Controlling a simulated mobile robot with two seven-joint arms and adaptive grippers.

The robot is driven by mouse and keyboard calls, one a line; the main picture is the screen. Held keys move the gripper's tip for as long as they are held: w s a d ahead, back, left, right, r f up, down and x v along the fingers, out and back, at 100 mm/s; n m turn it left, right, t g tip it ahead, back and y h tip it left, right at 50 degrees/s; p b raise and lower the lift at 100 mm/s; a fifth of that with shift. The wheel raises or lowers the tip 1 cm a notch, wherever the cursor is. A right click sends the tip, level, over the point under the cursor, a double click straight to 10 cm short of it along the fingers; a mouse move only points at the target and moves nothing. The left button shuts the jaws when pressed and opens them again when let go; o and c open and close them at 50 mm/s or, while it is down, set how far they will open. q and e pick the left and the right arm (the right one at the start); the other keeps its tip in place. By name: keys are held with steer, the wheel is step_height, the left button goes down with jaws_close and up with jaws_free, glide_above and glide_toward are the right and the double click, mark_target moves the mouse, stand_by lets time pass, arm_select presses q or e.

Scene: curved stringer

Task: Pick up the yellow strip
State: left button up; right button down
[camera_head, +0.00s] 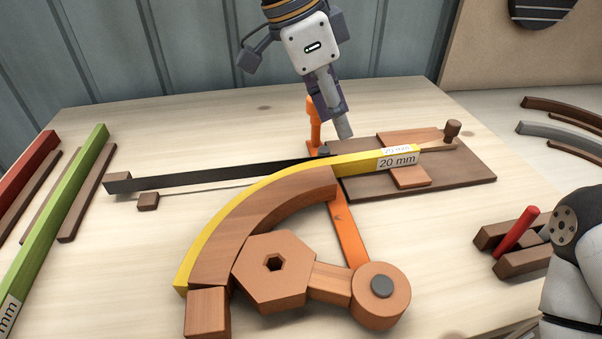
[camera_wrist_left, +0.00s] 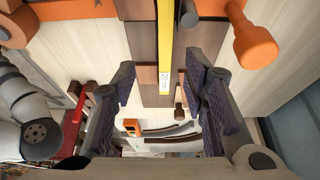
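The yellow strip (camera_head: 240,204) bends around the outer side of a curved wooden form (camera_head: 257,222) in the head view. Its straight right end, labelled 20 mm, lies over a brown wooden base (camera_head: 465,180). My left gripper (camera_head: 335,122) hangs behind the strip near the middle, apart from it as far as I can see. In the left wrist view the strip (camera_wrist_left: 165,40) and its label lie below and between the parted fingers of the left gripper (camera_wrist_left: 160,92), which is open and empty. My right gripper is not in view; only parts of that arm show.
An orange clamp (camera_head: 314,125) stands beside the left gripper. A hexagonal wooden block (camera_head: 272,270) and a black bar (camera_head: 215,175) lie near the form. Green (camera_head: 55,215) and red (camera_head: 30,165) strips lie at the left. A red rod (camera_head: 517,228) is at the right.

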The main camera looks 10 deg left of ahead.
mark_target(352, 157)
arm_select(q)
steer(key=x, duration=0.9)
steer(key=shift+w+f, duration=0.15)
steer(key=shift+w, duration=0.25)
steer(key=shift+a, duration=0.1)
jaws_close()
